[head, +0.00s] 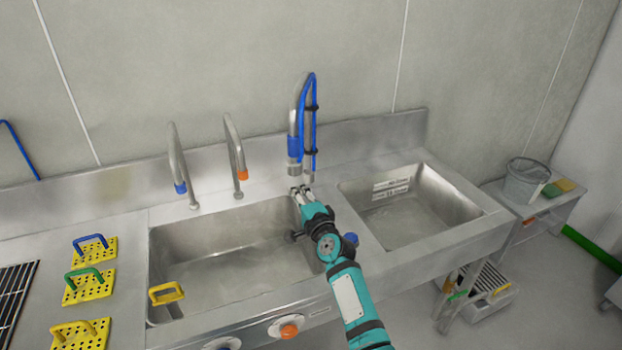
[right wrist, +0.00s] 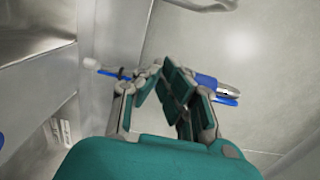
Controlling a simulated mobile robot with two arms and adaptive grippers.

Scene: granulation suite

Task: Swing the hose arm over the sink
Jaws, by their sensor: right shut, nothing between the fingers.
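The hose arm (head: 311,112), a steel post with a blue hose looped over its top, stands at the back of the sink unit between the two basins. Its blue-collared nozzle (head: 293,147) hangs on its left side. My right gripper (head: 300,192) is just below and in front of it in the head view, shut and empty. The right wrist view shows the closed fingers (right wrist: 160,75) with blue parts of the hose arm (right wrist: 206,82) behind and beside them; I cannot tell whether they touch. My left gripper is not seen.
Two curved taps, one blue-tipped (head: 176,160) and one orange-tipped (head: 233,145), stand behind the left basin. Yellow perforated plates with handles (head: 92,252) lie on the left counter. A side table (head: 545,205) with a bucket (head: 525,180) stands at right.

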